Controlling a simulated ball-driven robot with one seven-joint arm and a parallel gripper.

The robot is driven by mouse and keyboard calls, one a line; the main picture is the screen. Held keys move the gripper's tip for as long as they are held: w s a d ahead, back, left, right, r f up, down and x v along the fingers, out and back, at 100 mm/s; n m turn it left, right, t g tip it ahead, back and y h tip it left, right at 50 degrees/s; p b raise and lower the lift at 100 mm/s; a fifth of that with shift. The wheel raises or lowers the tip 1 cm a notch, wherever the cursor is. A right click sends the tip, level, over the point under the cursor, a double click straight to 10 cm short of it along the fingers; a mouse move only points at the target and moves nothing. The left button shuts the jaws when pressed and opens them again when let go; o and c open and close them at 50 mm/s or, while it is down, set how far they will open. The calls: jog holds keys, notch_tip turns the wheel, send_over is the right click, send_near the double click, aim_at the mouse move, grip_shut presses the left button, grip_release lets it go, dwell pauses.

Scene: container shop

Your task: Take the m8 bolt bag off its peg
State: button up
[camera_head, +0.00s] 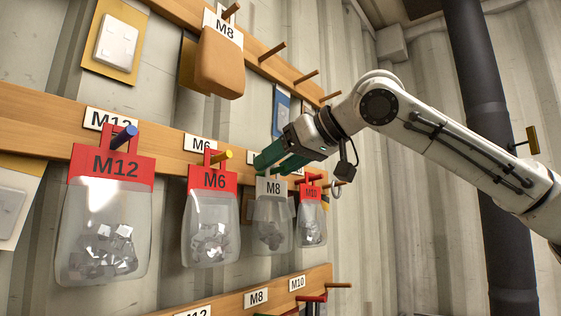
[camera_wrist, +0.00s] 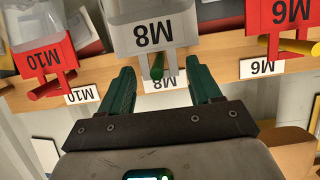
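The M8 bolt bag (camera_head: 272,224) is a clear pouch of bolts with a grey M8 header card, hanging between the M6 and M10 bags. In the wrist view it appears upside down, its grey card (camera_wrist: 155,30) at top centre. It hangs at a green peg (camera_wrist: 157,66). My gripper (camera_head: 265,164) has green fingers and is just above the bag's card in the head view. In the wrist view my gripper (camera_wrist: 163,71) is open and empty, one finger on each side of the green peg, apart from the card. In the head view the fingers hide the peg.
The red-topped M6 bag (camera_head: 212,228) and M10 bag (camera_head: 312,222) hang close on either side. The M12 bag (camera_head: 102,230) hangs farther left. An orange pouch (camera_head: 220,66) hangs on the upper wooden rail. A lower rail (camera_head: 240,298) has more pegs. A dark pipe (camera_head: 480,120) stands at right.

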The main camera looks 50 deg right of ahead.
jog(key=c, duration=1)
jog(key=shift+r+p, duration=0.35)
jog(key=shift+r, duration=0.05)
jog(key=shift+s, duration=0.1)
jog(key=shift+s+d+r, duration=0.1)
jog(key=shift+s, duration=1)
jog(key=shift+s+r, duration=0.1)
jog(key=shift+s, duration=0.95)
jog(key=shift+s, duration=0.1)
jog(key=shift+s+b, duration=0.45)
jog(key=shift+s, duration=1.95)
